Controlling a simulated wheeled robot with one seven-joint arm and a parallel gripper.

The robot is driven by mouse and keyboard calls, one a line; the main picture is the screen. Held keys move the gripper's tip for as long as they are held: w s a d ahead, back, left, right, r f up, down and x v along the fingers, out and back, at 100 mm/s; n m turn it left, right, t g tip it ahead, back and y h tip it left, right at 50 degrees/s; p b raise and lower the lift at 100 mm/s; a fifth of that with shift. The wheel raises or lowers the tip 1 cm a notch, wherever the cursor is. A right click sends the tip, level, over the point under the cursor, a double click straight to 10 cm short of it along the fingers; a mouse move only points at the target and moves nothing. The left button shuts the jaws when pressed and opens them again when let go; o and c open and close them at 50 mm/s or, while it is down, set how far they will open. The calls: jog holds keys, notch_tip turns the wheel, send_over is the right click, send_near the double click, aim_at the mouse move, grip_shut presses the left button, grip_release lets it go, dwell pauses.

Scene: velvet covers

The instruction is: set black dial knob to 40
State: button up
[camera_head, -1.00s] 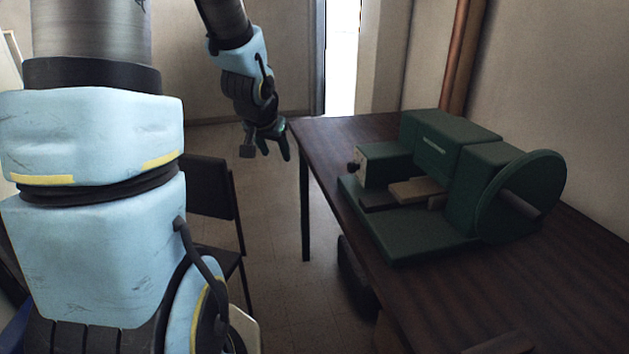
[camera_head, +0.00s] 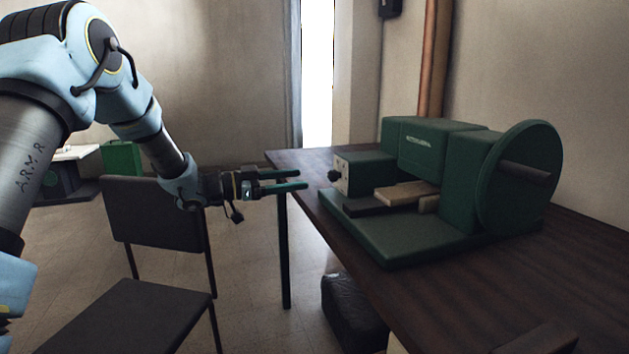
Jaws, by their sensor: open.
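A small black dial knob (camera_head: 334,176) sits on the pale end plate (camera_head: 343,177) at the left end of a green machine (camera_head: 430,140). The machine stands on a dark wooden table. My gripper (camera_head: 304,179) is open and empty, with its two fingers pointing right toward the knob. The fingertips are to the left of the knob and apart from it, near the table's left edge. The marks on the dial are too small to read.
The dark table (camera_head: 480,290) runs along the right wall. A large green wheel (camera_head: 522,180) with a handle is at the machine's right. A black bag-like object (camera_head: 352,308) is on the floor under the table.

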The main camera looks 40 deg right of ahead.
aim_at(329, 176)
jog(key=p+x, duration=0.1)
jog(key=x, duration=0.8)
grip_shut()
dwell(0.4)
